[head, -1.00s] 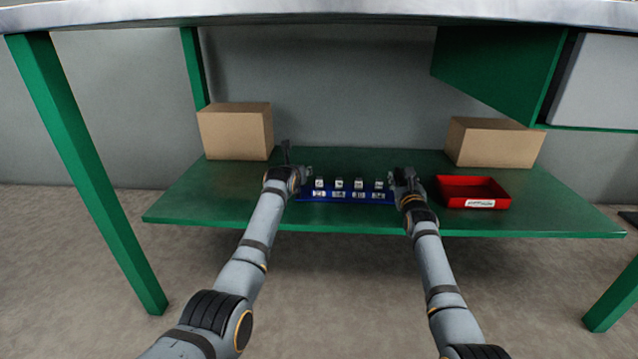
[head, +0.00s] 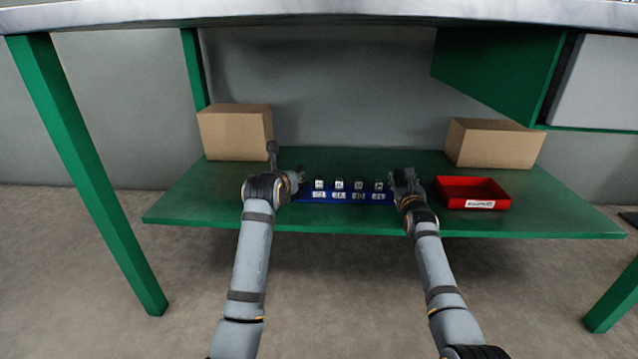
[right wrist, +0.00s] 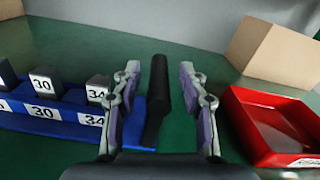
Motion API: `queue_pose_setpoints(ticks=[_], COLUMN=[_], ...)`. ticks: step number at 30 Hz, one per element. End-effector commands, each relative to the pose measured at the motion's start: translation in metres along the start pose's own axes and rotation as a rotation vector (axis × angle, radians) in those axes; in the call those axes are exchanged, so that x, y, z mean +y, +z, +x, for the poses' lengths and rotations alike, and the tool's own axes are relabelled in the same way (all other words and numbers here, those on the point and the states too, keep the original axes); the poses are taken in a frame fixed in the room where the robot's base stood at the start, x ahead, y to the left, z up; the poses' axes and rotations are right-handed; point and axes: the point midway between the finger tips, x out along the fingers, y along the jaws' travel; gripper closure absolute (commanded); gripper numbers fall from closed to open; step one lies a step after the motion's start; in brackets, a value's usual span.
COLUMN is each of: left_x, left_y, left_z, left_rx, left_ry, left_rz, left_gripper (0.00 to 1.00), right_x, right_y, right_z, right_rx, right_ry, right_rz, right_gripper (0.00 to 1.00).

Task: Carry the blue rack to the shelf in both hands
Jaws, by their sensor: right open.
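The blue rack (head: 349,202) stands on the green shelf (head: 230,212) under the table, with several dark, number-labelled pieces in a row. My right gripper (head: 404,178) is at its right end. In the right wrist view, the open fingers (right wrist: 161,92) stand on either side of the rack's upright black handle (right wrist: 157,85), with gaps on both sides. The rack (right wrist: 70,128) shows left of them, with labels 30 and 34. My left gripper (head: 299,175) is just off the rack's left end; its jaw and the rack's left handle cannot be made out.
A red tray (head: 472,184) stands right of my right gripper. Cardboard boxes stand on the shelf at back left (head: 236,132) and back right (head: 494,142). The tabletop (head: 330,14) spans above. The front shelf strip is clear.

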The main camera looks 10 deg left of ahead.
Motion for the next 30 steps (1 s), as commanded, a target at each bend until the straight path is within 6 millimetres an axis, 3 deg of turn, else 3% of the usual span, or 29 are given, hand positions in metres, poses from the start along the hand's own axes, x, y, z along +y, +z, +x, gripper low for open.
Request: queue_pose_setpoints(ticks=[8, 24, 30], left_x=[0.000, 0.000, 0.000], left_y=[0.000, 0.000, 0.000], left_z=[-0.001, -0.001, -0.001], left_rx=[0.000, -0.001, -0.001], left_ry=[0.000, 0.000, 0.000], left_rz=[0.000, 0.000, 0.000], left_gripper=[0.57, 0.57, 0.57], right_x=[0.000, 0.001, 0.000], right_y=[-0.001, -0.002, -0.001], right_z=[-0.007, -0.102, -0.119], right_rx=[-0.001, 0.001, 0.001], right_ry=[-0.001, 0.000, 0.000], right_rz=[0.001, 0.001, 0.000], right_gripper=[0.57, 0.57, 0.57])
